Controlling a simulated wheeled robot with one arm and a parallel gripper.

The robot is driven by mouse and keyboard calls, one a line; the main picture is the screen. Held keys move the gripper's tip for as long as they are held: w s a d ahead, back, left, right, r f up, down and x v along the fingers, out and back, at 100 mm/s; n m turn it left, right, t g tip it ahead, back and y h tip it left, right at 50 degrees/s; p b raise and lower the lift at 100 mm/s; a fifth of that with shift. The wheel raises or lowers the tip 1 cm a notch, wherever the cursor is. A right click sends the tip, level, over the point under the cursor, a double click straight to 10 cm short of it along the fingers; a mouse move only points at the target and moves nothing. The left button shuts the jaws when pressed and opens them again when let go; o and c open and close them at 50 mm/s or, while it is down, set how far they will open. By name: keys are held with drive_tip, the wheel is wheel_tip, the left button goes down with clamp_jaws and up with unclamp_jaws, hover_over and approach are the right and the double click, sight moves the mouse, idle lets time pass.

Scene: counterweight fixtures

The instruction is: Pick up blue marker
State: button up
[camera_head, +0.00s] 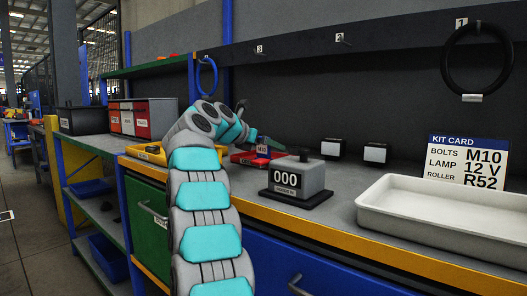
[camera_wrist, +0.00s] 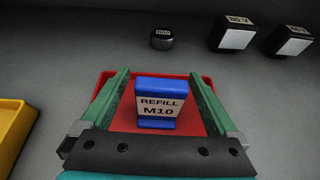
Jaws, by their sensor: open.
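A blue block-shaped marker (camera_wrist: 160,85) with a white label reading "REFILL M10" stands in the red tray (camera_wrist: 187,122) in the wrist view. My gripper (camera_wrist: 158,75) is open, with one green finger on each side of the marker and a gap between each finger and it. In the head view, the marker's small label (camera_head: 262,149) shows over the red tray (camera_head: 240,160), close to my gripper (camera_head: 250,137). My arm and gripper hide much of that area in the head view.
A counter device reading "000" (camera_head: 299,179) stands right of the red tray. A yellow tray (camera_wrist: 12,122) lies to the left. Behind are a small dark round piece (camera_wrist: 162,41) and two black boxes (camera_wrist: 233,33) (camera_wrist: 293,40). A white tray (camera_head: 440,229) is at right.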

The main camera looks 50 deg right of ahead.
drive_tip(key=shift+d+f, duration=0.2)
drive_tip(key=shift+d, duration=0.3)
drive_tip(key=c, duration=1.4)
drive_tip(key=shift+r, duration=0.2)
